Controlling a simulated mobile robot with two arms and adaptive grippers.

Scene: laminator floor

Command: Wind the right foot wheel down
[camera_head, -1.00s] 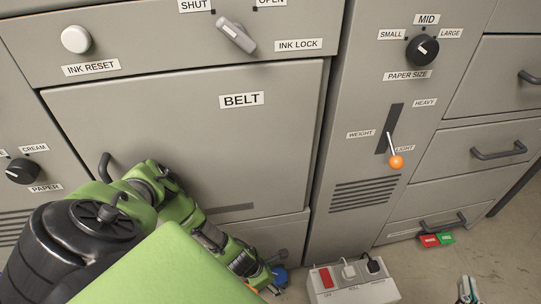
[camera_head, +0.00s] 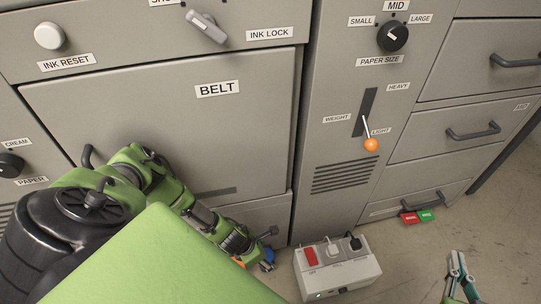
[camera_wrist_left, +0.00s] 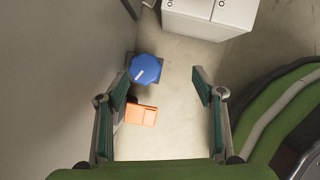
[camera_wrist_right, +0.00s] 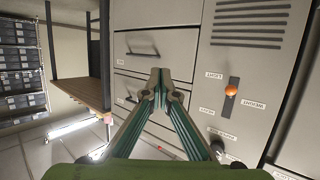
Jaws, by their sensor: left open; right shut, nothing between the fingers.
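A blue foot wheel (camera_wrist_left: 146,69) with a pale mark sits low by the machine's base in the left wrist view, on a dark mount. It lies ahead of my left gripper (camera_wrist_left: 163,86), nearer its left finger. The fingers are open with nothing clearly held between them. In the head view only a bit of the blue wheel (camera_head: 268,261) shows past my left gripper (camera_head: 248,250); my arm covers much of that area. My right gripper (camera_wrist_right: 160,74) is shut and empty, over the floor at the lower right of the head view (camera_head: 457,268).
An orange block (camera_wrist_left: 141,115) lies just nearer than the wheel. A pale switch box (camera_head: 337,270) stands on the floor to its right. The machine front (camera_head: 150,110) rises close behind my left arm. Red and green pedals (camera_head: 418,217) lie by the drawers. Floor at right is open.

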